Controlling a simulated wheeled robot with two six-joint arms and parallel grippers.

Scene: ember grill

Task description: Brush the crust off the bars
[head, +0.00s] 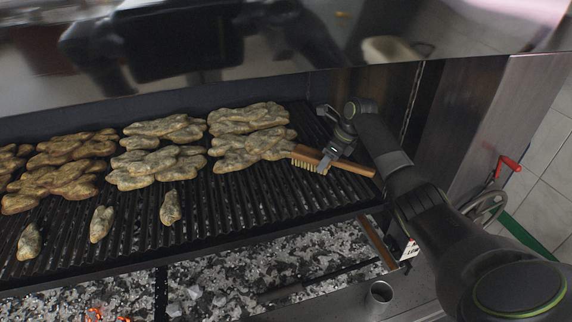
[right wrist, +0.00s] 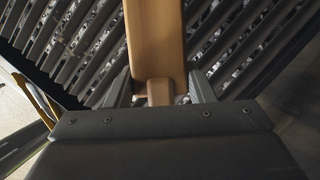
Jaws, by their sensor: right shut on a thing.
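A wooden brush (head: 351,167) with pale bristles is held in my right gripper (head: 329,157) at the right end of the grill. Its handle (right wrist: 155,40) shows between the jaws in the right wrist view. The bristles face down at the bars; I cannot tell whether they touch them. The dark grill bars (head: 262,193) run front to back. Several pieces of food (head: 160,165) lie in clumps on the bars, and the brush head's left end is close to the nearest clump (head: 250,137). Crust on the bars is too small to tell. My left gripper is not in view.
Glowing coals and grey ash (head: 240,275) lie below the grill. A metal cup (head: 380,292) stands on the front ledge. A red-handled crank wheel (head: 487,203) is at the right. A steel hood (head: 270,50) overhangs the back. The front right bars are bare.

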